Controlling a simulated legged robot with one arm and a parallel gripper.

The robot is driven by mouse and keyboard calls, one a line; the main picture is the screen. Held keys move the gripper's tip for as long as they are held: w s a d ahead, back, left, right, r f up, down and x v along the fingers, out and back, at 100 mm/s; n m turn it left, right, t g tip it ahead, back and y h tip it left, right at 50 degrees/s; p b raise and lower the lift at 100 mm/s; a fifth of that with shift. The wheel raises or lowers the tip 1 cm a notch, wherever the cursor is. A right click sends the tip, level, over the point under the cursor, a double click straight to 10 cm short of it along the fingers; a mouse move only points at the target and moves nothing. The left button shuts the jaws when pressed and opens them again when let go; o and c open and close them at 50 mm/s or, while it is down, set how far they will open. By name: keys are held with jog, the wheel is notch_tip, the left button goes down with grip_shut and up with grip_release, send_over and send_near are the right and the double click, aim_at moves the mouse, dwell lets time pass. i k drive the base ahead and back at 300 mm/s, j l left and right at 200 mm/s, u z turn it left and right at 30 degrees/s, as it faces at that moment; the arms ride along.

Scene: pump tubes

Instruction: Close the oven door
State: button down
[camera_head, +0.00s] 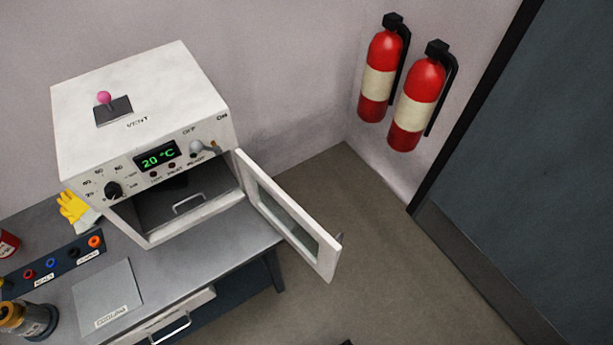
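A white oven (150,85) stands on a grey bench, with a green "20 °C" display, knobs, and a vent lever with a pink ball on top. Its door (290,222) is hinged at the right side and stands wide open, swung out past the bench edge over the floor. The door has a window and a small handle (339,239) at its free edge. Inside the dark oven cavity a tray with a metal handle (188,204) shows. My gripper is not in view.
The grey bench (215,258) carries a yellow glove (72,208), a panel with coloured knobs (52,263), and a flat "cooling" plate (107,296). Two red fire extinguishers (378,80) hang on the wall. A dark door (540,180) is at right. The floor right of the oven door is clear.

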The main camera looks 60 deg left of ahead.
aim_at(329, 248)
jog(key=i+u, duration=0.2)
jog(key=u, duration=0.25)
jog(key=i+u, duration=0.2)
jog(key=u, duration=0.25)
jog(key=i+l+u, duration=0.15)
jog(key=u, duration=0.35)
jog(key=i+l+u, duration=0.15)
jog(key=u, duration=0.3)
jog(key=i+u, duration=0.15)
jog(key=u, duration=0.25)
jog(key=i+l+u, duration=0.1)
jog(key=u, duration=0.3)
jog(key=i+l+u, duration=0.1)
jog(key=u, duration=0.3)
jog(key=l+u, duration=0.25)
jog(key=u, duration=0.15)
jog(key=i+l+u, duration=0.1)
jog(key=u, duration=0.3)
jog(key=l+u, duration=0.3)
jog(key=l, duration=0.15)
jog(key=k+l+u, duration=0.15)
jog(key=l+u, duration=0.15)
jog(key=k+j+z, duration=0.15)
jog(key=k+j, duration=0.2)
jog(key=k+j+z, duration=0.15)
jog(key=k+j, duration=0.15)
jog(key=k, duration=0.3)
